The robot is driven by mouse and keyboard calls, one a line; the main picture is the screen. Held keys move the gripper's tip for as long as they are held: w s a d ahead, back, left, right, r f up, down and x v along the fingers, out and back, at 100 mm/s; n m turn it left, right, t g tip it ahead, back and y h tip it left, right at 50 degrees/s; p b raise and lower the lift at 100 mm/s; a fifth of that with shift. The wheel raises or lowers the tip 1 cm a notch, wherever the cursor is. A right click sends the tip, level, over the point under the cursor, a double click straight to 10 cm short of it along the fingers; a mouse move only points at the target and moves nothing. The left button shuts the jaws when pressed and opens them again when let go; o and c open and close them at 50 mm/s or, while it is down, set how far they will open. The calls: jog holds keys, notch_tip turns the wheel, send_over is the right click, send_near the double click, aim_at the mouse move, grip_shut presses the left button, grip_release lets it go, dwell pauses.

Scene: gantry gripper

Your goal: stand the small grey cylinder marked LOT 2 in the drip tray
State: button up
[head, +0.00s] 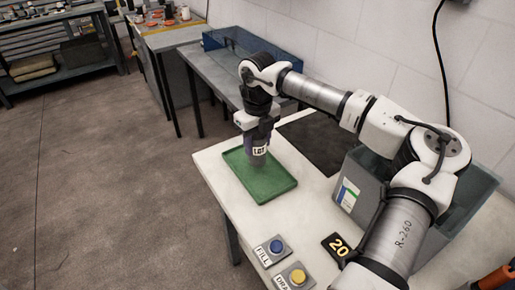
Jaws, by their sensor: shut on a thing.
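The small grey cylinder (259,161) hangs upright below my gripper (257,143), over the green drip tray (278,186). My gripper is shut on the cylinder from above. The cylinder's lower end appears within the tray's outline, near its back part. I cannot tell whether it touches the tray floor. The tray is shallow with a raised rim, and its visible floor is bare.
A dark mat (318,143) lies behind the tray and a grey bin (352,180) stands to the right. A FILL button box (272,250), a yellow-button box (294,278) and a black "20" sign (336,244) are at the front. White tabletop (240,215) is clear around the tray.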

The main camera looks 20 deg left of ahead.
aim_at(258, 151)
jog(key=shift+f, duration=1.55)
jog(key=shift+f, duration=0.1)
jog(key=shift+f, duration=0.15)
jog(key=o, duration=1.3)
notch_tip(258, 151, up, 12)
jog(key=shift+r+b, duration=0.25)
jog(key=shift+b, duration=0.45)
